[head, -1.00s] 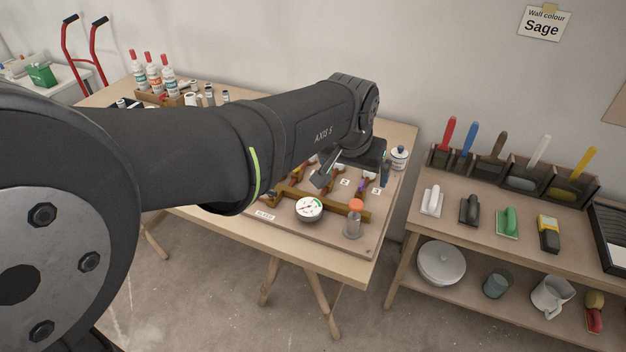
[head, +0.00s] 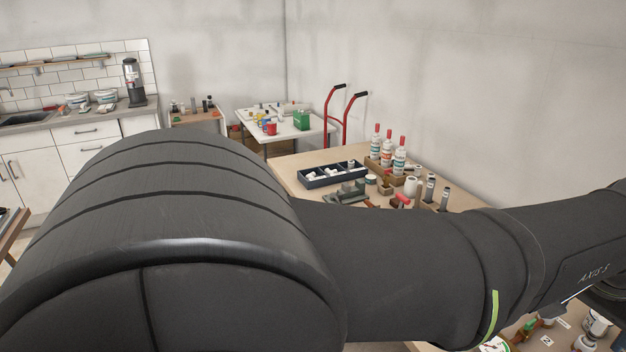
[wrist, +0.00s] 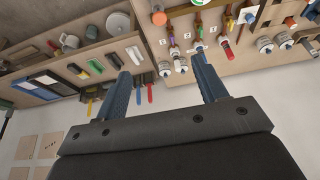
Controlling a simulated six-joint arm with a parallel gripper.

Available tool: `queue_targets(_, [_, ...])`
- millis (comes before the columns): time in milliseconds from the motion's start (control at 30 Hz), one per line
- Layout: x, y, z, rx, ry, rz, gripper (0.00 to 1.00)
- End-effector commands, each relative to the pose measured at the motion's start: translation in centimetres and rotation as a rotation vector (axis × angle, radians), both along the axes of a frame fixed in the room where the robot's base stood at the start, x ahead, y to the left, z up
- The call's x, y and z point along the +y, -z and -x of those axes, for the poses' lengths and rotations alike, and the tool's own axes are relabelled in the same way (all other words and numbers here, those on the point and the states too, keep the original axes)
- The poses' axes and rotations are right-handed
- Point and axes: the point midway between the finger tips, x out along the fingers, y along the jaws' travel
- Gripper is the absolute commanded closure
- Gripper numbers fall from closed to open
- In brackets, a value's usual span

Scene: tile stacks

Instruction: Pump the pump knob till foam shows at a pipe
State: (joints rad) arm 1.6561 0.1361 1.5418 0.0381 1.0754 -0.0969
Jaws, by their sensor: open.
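In the wrist view an orange knob (wrist: 159,18), which looks like the pump knob, stands at the top edge on the wooden pipe board (wrist: 220,18). Several pipes with coloured handles, small number cards and pale ends (wrist: 166,74) lie on the board. I cannot tell whether any pale end bears foam. My gripper (wrist: 161,68) is open, with nothing between its two blue-grey fingers, and it is apart from the orange knob. In the head view my arm hides most of the board; part of the white gauge (head: 495,345) shows at the bottom edge.
Bottles (head: 387,150) in a wooden rack, a dark divided tray (head: 333,175) and small jars crowd the bench's far end. In the wrist view, a tool shelf (wrist: 45,45) with floats and brushes is at left. A red hand truck (head: 335,115) stands by the wall.

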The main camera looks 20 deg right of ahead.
Motion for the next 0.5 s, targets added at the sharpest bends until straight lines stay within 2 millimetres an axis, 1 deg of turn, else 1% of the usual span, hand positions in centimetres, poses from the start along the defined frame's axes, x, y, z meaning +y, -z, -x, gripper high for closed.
queue_targets(33, [0.0, 0.0, 0.0, 0.0, 0.0, 0.0, 0.45])
queue_targets(167, [-0.1, 0.1, 0.0, 0.0, 0.0, -0.003, 0.71])
queue_targets(300, [-1.1, 0.6, 0.0, -0.001, 0.0, -0.033, 0.98])
queue_targets(333, [-1.4, 0.9, 0.0, -0.001, -0.001, -0.046, 1.0])
queue_targets(500, [-4.0, 2.6, 0.0, -0.002, -0.002, -0.136, 1.0])
